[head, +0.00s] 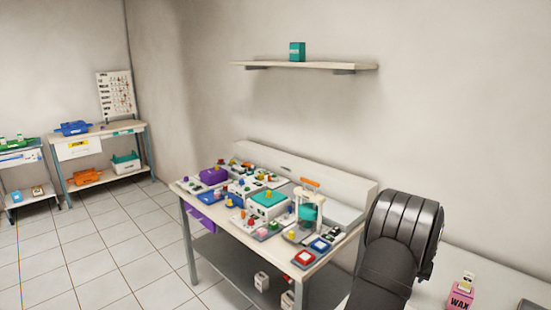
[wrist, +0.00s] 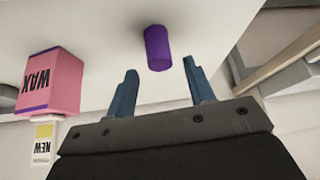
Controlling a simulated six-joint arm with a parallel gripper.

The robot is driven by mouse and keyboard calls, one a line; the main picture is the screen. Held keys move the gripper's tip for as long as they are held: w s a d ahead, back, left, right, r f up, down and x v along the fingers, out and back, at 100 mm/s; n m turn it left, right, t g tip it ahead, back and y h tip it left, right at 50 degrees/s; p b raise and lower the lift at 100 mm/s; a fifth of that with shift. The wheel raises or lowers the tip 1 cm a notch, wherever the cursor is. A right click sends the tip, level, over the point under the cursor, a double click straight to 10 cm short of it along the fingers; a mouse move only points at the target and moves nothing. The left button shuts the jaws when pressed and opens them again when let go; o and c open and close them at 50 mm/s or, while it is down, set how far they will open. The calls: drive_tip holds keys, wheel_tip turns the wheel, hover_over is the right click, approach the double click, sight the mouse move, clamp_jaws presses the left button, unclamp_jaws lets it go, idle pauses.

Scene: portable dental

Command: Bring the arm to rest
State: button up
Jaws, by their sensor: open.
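My gripper (wrist: 158,84) shows in the wrist view with its two blue-grey fingers apart and nothing between them. A purple cylinder (wrist: 158,48) is on the white surface beyond the fingertips, apart from them. A pink box marked WAX (wrist: 50,85) is left of the fingers in the wrist view. In the head view, my dark arm link is at the lower right, and my gripper is not visible there. The pink WAX box (head: 460,296) also shows at the lower right of the head view, on a white surface.
A workbench (head: 320,265) crowded with dental items stands left of my arm. A wall shelf (head: 305,66) holds a teal box (head: 297,51). A small box marked NEW (wrist: 43,142) is by the pink box. Tiled floor (head: 110,265) is clear at the left.

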drive_tip(key=x, duration=0.4)
drive_tip(key=shift+f, duration=0.3)
drive_tip(key=r, duration=0.5)
drive_tip(key=shift+s+d+r, duration=0.1)
drive_tip(key=shift+s+d, duration=0.1)
drive_tip(key=shift+s, duration=0.15)
drive_tip(key=s+d+r, duration=0.4)
drive_tip(key=s+r, duration=0.3)
drive_tip(key=s, duration=0.3)
wheel_tip(320, 180, up, 10)
drive_tip(key=d+m+g+h, duration=0.1)
drive_tip(key=d+m, duration=0.4)
drive_tip(key=d, duration=0.7)
drive_tip(key=shift+w+d+r+m+g+h, duration=0.25)
drive_tip(key=shift+w+d+m+g+h, duration=0.15)
drive_tip(key=shift+g, duration=0.3)
drive_tip(key=shift+a, duration=0.1)
